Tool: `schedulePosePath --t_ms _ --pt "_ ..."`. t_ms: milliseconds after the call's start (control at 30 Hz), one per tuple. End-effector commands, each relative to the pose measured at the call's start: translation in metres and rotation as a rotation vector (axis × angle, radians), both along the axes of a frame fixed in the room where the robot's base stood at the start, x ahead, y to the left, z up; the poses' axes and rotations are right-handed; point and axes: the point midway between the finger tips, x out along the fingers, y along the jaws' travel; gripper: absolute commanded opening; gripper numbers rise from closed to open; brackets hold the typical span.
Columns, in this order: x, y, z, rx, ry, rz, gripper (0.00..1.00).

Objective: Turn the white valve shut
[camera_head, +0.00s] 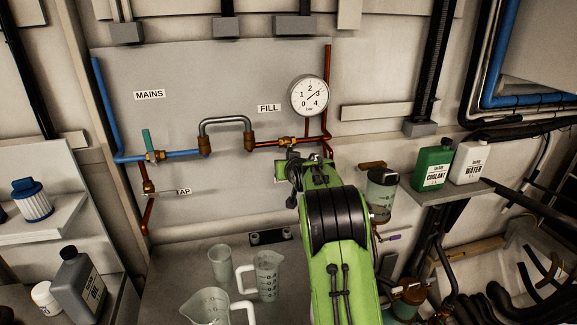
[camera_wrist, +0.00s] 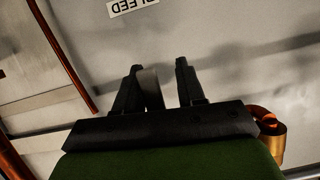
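My gripper (camera_wrist: 158,80) points at the grey wall panel, with its two dark fingers apart. A pale grey flat piece (camera_wrist: 151,88) stands between the fingers, close to the left one; it may be the white valve's lever, but I cannot tell. In the head view my green arm reaches to the panel below the gauge, and the gripper end (camera_head: 296,168) hides what is there. A pale lever (camera_head: 165,193) shows beside the TAP label (camera_head: 184,191) at lower left. A teal-handled valve (camera_head: 147,140) is on the blue pipe below MAINS.
A pressure gauge (camera_head: 309,96) is above my gripper. A grey hose loop (camera_head: 225,123) joins the pipes. Measuring jugs (camera_head: 267,275) stand on the bench below. Green and white bottles (camera_head: 433,165) stand on the right shelf. An upside-down BLEED label (camera_wrist: 131,6) shows in the wrist view.

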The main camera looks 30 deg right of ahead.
Motion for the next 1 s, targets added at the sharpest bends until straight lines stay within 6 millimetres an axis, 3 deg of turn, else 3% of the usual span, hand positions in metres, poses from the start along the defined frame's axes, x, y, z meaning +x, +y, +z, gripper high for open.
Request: schedulePosePath --t_ms 467,567,1000 --pt "-0.004 -0.001 0.002 -0.005 0.001 -0.004 0.44" --pt "-0.019 0.002 0.008 -0.006 -0.001 -0.005 0.44" --pt "-0.125 0.026 0.052 -0.004 -0.002 -0.003 0.44"
